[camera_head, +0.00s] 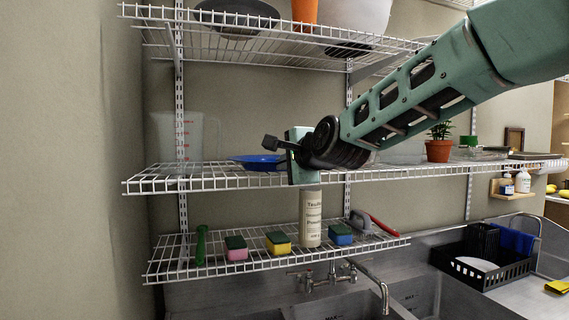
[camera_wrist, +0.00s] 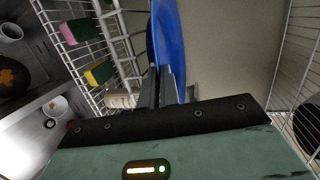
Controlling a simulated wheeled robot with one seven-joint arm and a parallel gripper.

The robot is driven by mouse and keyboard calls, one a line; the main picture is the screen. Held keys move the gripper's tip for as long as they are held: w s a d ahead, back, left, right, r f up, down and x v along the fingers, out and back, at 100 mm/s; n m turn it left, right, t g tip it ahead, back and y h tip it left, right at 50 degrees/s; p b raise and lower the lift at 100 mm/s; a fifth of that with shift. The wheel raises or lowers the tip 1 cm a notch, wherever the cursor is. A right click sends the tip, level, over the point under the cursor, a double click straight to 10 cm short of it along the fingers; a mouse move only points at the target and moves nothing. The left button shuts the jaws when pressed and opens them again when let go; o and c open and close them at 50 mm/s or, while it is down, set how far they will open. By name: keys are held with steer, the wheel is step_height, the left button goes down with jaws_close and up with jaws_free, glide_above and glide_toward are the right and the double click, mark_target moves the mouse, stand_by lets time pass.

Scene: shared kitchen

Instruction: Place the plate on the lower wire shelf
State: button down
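The blue plate (camera_head: 254,162) lies nearly level at the left part of the middle wire shelf (camera_head: 220,182). I cannot tell whether it touches the wires. The wrist view shows the plate (camera_wrist: 168,38) almost edge-on, running from my gripper's fingers (camera_wrist: 158,85). The fingers are close together at its near edge and look shut on it. In the head view my gripper (camera_head: 288,155) is at the plate's right side and hides that end. The lower wire shelf (camera_head: 215,262) is below, over the sink.
The lower shelf holds a green brush (camera_head: 201,246), several sponges (camera_head: 278,243), a bottle (camera_head: 311,220) and a red-handled tool (camera_head: 383,226). A clear measuring jug (camera_head: 180,138) stands left of the plate. The top shelf (camera_head: 270,38) is above my gripper. A faucet (camera_head: 375,280) rises below.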

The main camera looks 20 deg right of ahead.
steer(key=c, duration=1.9)
jaws_free()
steer(key=shift+s, duration=0.1)
steer(key=v, duration=1.2)
